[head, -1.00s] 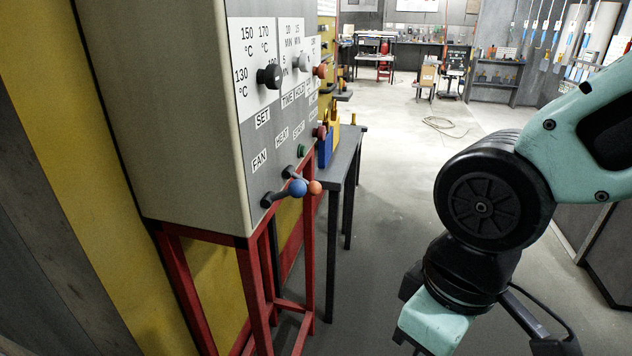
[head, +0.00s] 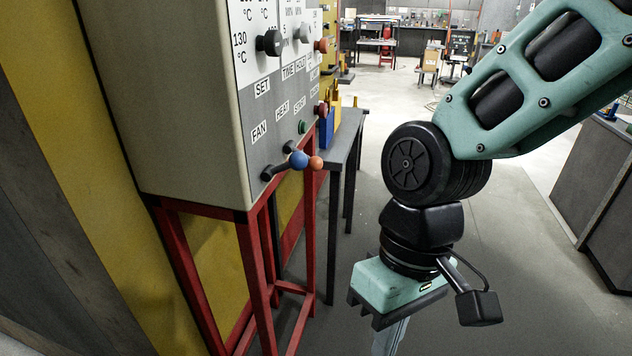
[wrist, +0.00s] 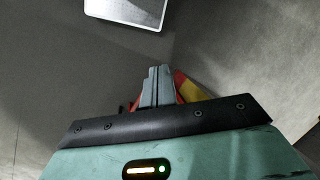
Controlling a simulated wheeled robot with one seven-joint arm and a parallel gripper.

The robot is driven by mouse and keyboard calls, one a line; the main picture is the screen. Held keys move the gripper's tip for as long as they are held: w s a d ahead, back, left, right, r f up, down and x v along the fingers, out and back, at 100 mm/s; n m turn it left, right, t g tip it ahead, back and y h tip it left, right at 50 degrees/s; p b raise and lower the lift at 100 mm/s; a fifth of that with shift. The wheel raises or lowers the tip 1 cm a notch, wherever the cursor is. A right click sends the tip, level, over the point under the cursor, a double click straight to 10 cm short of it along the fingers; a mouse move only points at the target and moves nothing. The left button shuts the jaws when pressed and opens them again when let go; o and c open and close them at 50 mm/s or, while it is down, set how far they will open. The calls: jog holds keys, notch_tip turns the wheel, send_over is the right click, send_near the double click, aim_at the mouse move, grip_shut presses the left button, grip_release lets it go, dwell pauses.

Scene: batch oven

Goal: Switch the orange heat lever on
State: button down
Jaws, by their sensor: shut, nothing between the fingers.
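The orange heat lever (head: 316,162) sticks out from the lower part of the oven's control panel, its orange ball to the right of and partly behind the blue-knobbed fan lever (head: 298,159). The HEAT label is above it. My gripper (head: 388,340) hangs low, to the right of and below the levers in the picture, apart from both and pointing down; its tips run off the bottom edge. In the wrist view my gripper's fingers (wrist: 157,86) are together with nothing between them. No lever can be made out in the wrist view.
The oven cabinet (head: 170,90) stands on a red frame (head: 255,270). A dark bench (head: 345,150) with blue and yellow bins (head: 326,132) stands beyond it. Black and red knobs are above the levers. Grey floor is open around my gripper.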

jog(key=w+a+f+m+g+y+b, duration=0.3)
jog(key=a+f, duration=0.2)
jog(key=a, duration=0.1)
jog(key=w+a+f+m+g+y+b, duration=0.1)
jog(key=w+a+f+m+y+b, duration=0.15)
jog(key=w+m+y, duration=0.35)
jog(key=w+a+f+m+y+b, duration=0.1)
jog(key=w+a+m+y+b, duration=0.1)
jog(key=w+a+y+b, duration=0.4)
jog(key=w+d+f+m+t+y+b, duration=0.1)
jog(key=w+d+m+t+y, duration=0.1)
jog(key=w+d+m+t, duration=0.3)
jog(key=w+d+f+m+t+y+b, duration=0.1)
jog(key=w+d+m+t, duration=0.4)
jog(key=w, duration=0.7)
jog(key=w+d+m+t+y+b, duration=0.2)
jog(key=w+d+m+t, duration=0.2)
jog(key=w+t, duration=0.3)
jog(key=shift+w+d+f+m+t+y, duration=0.3)
jog(key=shift+w+d+f+m, duration=0.1)
jog(key=shift+w+m, duration=0.3)
